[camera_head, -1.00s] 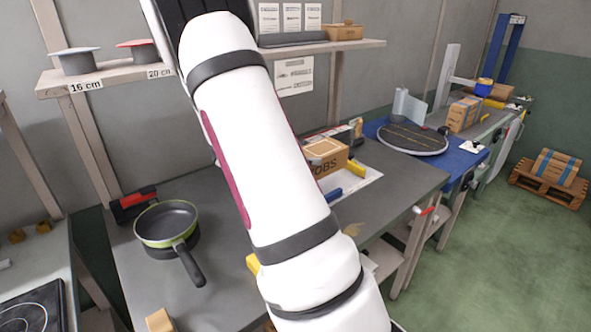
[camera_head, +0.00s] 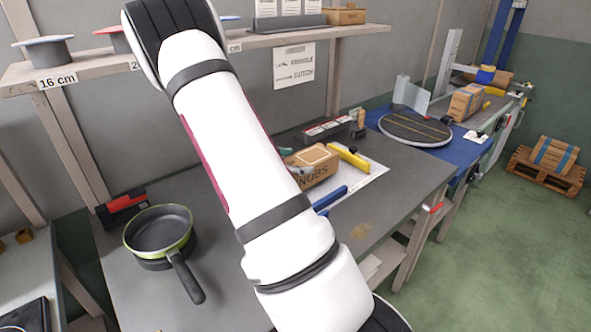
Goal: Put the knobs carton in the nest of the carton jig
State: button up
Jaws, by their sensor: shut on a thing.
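The knobs carton (camera_head: 318,176), brown with a paler top patch and "NOBS" readable on its front, is at or just above the carton jig. The jig has a white plate (camera_head: 364,181), a yellow bar (camera_head: 347,158) behind the carton and a blue bar (camera_head: 329,200) in front. My gripper (camera_head: 291,161) shows only as small teal and dark finger parts at the carton's left side. It is shut on the carton. My white arm hides the rest of the gripper and the jig's left part. I cannot tell whether the carton touches the plate.
A green-rimmed pan (camera_head: 160,231) stands at the left on the grey bench, its handle toward the front. A red-and-black item (camera_head: 122,206) lies behind it. A shelf (camera_head: 215,48) runs above. A blue table with a round dark disc (camera_head: 414,128) is at the right.

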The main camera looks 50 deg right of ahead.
jog(key=shift+f, duration=1.05)
jog(key=shift+f, duration=0.15)
jog(key=o, duration=1.3)
jog(key=shift+o, duration=0.2)
